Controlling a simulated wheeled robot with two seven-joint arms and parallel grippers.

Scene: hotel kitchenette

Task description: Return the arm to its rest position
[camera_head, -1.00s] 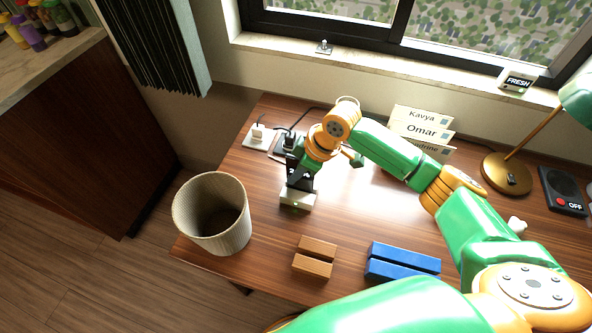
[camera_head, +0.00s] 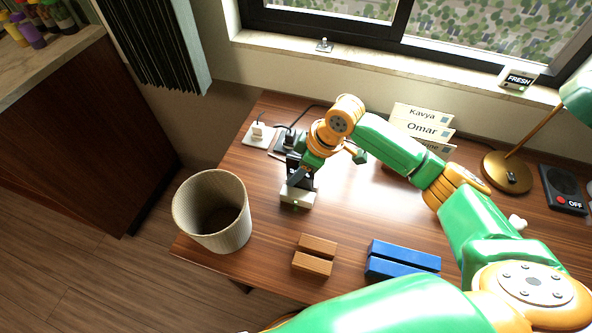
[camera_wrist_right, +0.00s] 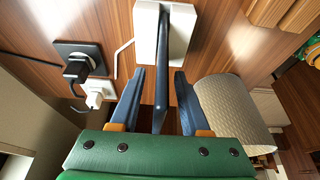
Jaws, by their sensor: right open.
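My right gripper (camera_head: 301,173) is open above a white box (camera_head: 297,197) with a small green light on the desk. In the right wrist view the white box (camera_wrist_right: 166,42) carries an upright dark blue lever (camera_wrist_right: 161,75). The two dark fingers of my right gripper (camera_wrist_right: 158,92) stand apart on either side of the lever, with gaps showing. My right arm reaches across the desk from the lower right. My left gripper is not in view.
A ribbed bin (camera_head: 212,212) stands at the desk's left edge. Brown blocks (camera_head: 314,256) and blue blocks (camera_head: 403,261) lie at the front. Name cards (camera_head: 421,129), a lamp base (camera_head: 506,175) and a black device (camera_head: 562,190) are right. A socket plate (camera_head: 260,134) is behind left.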

